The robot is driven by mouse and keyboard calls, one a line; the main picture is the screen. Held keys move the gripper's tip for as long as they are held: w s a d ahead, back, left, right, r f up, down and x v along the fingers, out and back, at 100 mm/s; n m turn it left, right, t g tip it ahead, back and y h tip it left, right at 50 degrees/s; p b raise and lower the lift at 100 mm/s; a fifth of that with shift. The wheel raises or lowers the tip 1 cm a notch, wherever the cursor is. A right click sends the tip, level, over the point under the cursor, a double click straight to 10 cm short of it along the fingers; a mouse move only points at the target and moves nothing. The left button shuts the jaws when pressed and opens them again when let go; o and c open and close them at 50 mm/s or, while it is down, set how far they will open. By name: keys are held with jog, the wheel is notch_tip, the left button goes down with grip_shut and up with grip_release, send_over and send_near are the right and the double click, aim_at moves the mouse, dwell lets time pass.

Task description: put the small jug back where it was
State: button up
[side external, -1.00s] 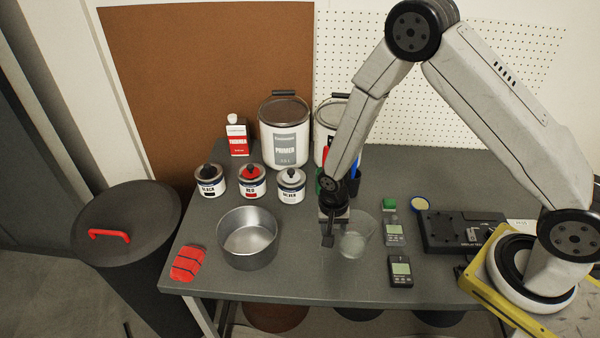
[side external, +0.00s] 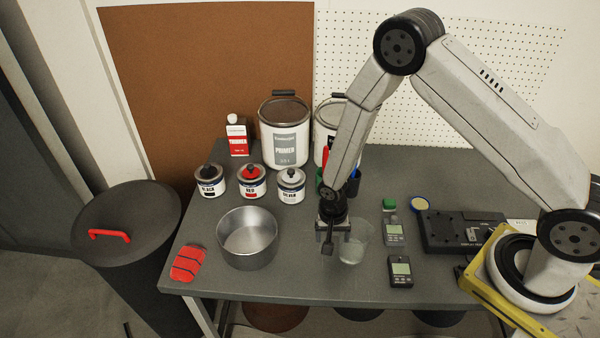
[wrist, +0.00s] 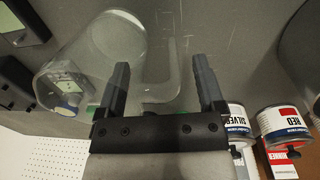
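The small jug (side external: 354,246) is clear and see-through, and stands upright on the grey table between the metal pan and the handheld meters. In the wrist view the jug (wrist: 90,62) lies at the left, with its handle (wrist: 168,70) toward my gripper. My gripper (side external: 331,240) is just left of the jug at its handle. In the wrist view my gripper (wrist: 161,80) has its two fingers well apart. The handle is between them, with a gap on each side.
Small paint tins (side external: 252,181) stand behind. Two handheld meters (side external: 401,270) (side external: 395,232) lie close to the jug's right. The table front is clear.

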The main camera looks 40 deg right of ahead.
jog(key=shift+r, duration=0.15)
notch_tip(320, 180, up, 12)
jog(key=shift+w+a, duration=0.25)
dwell(0.8)
dwell(0.6)
jog(key=s+d+r+n+t, duration=0.3)
jog(key=s+d+r+n, duration=0.2)
jog(key=s+r+n, duration=0.4)
notch_tip(320, 180, up, 2)
jog(key=shift+d+r, duration=0.1)
jog(key=shift+d, duration=0.05)
